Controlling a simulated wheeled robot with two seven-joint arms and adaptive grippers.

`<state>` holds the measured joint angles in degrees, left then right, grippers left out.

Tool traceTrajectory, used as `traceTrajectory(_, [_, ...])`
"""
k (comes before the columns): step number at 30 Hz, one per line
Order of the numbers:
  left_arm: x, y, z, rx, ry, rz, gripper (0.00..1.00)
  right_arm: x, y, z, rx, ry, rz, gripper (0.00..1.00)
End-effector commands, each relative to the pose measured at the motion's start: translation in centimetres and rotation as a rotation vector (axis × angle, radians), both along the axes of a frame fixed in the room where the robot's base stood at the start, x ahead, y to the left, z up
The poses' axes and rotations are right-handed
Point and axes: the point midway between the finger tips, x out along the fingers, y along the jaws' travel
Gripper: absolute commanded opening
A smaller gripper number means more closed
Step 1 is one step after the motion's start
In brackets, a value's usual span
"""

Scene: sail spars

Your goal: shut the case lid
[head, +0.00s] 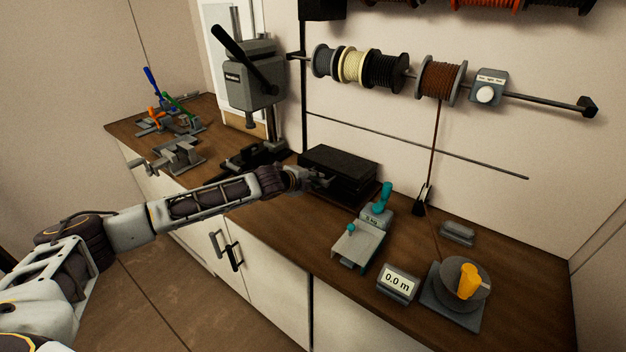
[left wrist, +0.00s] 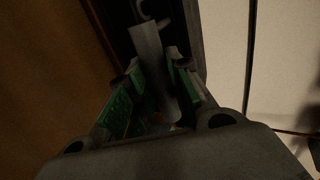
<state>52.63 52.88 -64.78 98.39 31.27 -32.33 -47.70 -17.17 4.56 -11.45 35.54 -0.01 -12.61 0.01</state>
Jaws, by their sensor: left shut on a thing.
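The black case (head: 352,190) stands on the wooden worktop against the wall. My left gripper (head: 312,178) is at the case's left front side. In the left wrist view, the gripper (left wrist: 152,72) has its green-padded fingers on either side of a grey metal strip (left wrist: 147,45), in front of the dark case; it is shut on this strip. A small hook-shaped piece shows at the strip's top. My right gripper is not in view.
A teal-handled tool (head: 381,200) and a grey plate stand right of the case, then a 0.0 m display (head: 397,284) and a round turntable (head: 462,282). A grey press (head: 254,85) stands left. Spools (head: 385,72) hang above.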

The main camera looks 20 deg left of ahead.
Motion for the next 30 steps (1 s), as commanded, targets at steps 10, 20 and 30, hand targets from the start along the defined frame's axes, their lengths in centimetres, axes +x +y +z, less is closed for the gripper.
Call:
traceTrajectory(10, [-0.2,0.1,-1.3,0.001,0.004,0.0,0.0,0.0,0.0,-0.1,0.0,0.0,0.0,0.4])
traceTrajectory(20, [-0.4,0.1,-2.3,0.002,0.005,0.001,0.0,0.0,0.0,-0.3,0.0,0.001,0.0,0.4])
traceTrajectory(30, [-0.4,0.2,-2.7,0.002,0.004,0.001,0.43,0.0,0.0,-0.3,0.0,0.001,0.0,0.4])
